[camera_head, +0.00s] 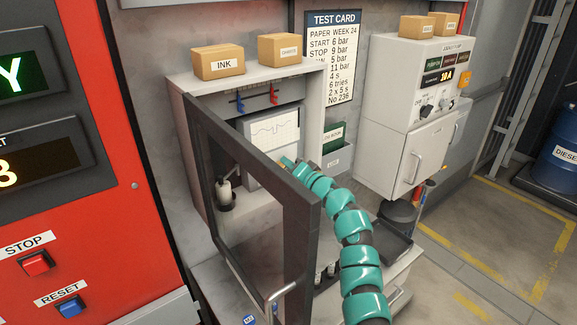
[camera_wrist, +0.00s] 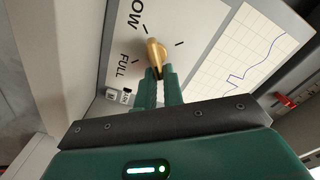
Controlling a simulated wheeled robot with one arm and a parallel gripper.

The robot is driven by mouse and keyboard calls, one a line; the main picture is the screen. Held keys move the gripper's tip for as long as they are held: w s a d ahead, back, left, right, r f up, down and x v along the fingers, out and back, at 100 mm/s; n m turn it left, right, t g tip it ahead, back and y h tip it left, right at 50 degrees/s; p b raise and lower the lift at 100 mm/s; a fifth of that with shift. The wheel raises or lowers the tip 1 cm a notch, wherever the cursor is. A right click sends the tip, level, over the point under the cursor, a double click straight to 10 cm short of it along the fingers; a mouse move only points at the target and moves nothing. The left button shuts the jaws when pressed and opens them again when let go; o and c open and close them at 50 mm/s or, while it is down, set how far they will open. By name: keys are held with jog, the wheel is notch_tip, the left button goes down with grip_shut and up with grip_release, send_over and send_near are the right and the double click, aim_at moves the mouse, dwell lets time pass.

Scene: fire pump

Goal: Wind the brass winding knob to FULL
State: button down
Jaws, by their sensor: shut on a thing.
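The brass winding knob (camera_wrist: 153,50) sits on a white panel (camera_wrist: 128,48) in the wrist view. FULL is printed on that panel, along with a partly cut-off word ending in "OW", and dark tick marks surround the knob. My gripper (camera_wrist: 159,76) has its two green fingers closed on the knob's near end. In the head view my teal arm reaches into the grey chart-recorder cabinet (camera_head: 180,85), with my gripper (camera_head: 289,164) at the panel below the chart. The knob is hard to make out there, and its exact pointing is unclear.
The cabinet's dark-framed door (camera_head: 308,225) stands open in front, close to my arm. Chart paper (camera_wrist: 252,55) lies beside the knob. Ink (camera_head: 218,64) and another box (camera_head: 280,50) sit on top.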

jog(key=m, duration=0.1)
jog(key=f+m, duration=0.1)
jog(key=m, duration=0.2)
jog(key=shift+a+f+m+p, duration=0.1)
jog(key=shift+f+m+p, duration=0.2)
jog(key=shift+f+p, duration=0.1)
jog(key=m, duration=0.2)
jog(key=shift+s+m+p, duration=0.1)
jog(key=shift+m+p, duration=0.3)
jog(key=m+p, duration=0.1)
jog(key=m, duration=0.2)
jog(key=m+p, duration=0.1)
jog(key=m, duration=0.1)
jog(key=shift+a+f+m, duration=0.1)
jog(key=shift+f+m, duration=0.3)
jog(key=shift+s+a+m+p, duration=0.1)
jog(key=shift+m+p, duration=0.4)
jog(key=shift+m, duration=0.5)
jog(key=shift+r, duration=0.1)
jog(key=c, duration=1.5)
grip_release()
